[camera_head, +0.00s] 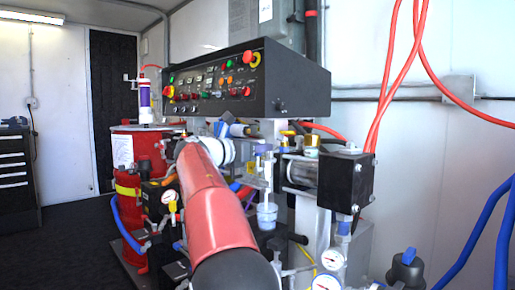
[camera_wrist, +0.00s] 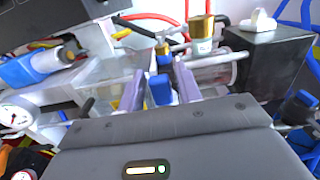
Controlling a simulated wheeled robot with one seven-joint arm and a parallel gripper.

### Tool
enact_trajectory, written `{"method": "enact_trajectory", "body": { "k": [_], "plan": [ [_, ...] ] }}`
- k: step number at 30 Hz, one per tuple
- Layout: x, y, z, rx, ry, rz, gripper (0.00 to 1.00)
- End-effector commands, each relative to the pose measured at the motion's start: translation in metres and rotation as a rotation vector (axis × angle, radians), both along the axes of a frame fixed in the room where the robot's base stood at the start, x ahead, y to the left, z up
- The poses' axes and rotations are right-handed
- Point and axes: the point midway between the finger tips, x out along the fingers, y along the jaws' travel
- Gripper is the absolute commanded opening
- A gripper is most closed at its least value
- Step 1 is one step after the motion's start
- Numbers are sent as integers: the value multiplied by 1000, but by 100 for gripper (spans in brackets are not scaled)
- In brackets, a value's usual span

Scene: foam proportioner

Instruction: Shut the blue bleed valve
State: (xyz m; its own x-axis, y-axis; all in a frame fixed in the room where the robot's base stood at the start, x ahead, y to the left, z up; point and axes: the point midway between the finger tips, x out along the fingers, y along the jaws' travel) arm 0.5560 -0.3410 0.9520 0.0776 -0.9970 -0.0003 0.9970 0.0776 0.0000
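In the wrist view, a small blue handle (camera_wrist: 160,90), which looks like the bleed valve, sits between the fingers of my gripper (camera_wrist: 160,82). The two pale purple fingers stand apart, one on each side of the handle. Narrow gaps seem to show beside it, and I cannot tell whether either finger touches it. A second small blue piece (camera_wrist: 164,63) is just beyond, below a brass fitting (camera_wrist: 162,46). In the head view, my red arm reaches into the machine, and the fingertips and this handle cannot be made out clearly there.
A black control panel (camera_head: 290,92) overhangs the work area. A black block (camera_head: 345,182) and clear cylinder stand close on the right, also in the wrist view (camera_wrist: 268,62). Gauges (camera_head: 332,258), hoses and a red drum (camera_head: 128,185) crowd around. Open floor (camera_head: 70,245) lies left.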

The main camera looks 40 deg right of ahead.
Motion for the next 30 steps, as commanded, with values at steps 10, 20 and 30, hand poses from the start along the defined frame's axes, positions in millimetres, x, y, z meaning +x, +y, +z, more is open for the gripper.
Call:
{"method": "enact_trajectory", "body": {
  "k": [10,20,30],
  "plan": [
    [0,0,0,0,0,0,0],
    [-2,0,0,2,-25,1,0],
    [-15,0,-3,17,-217,1,0]
  ]
}}
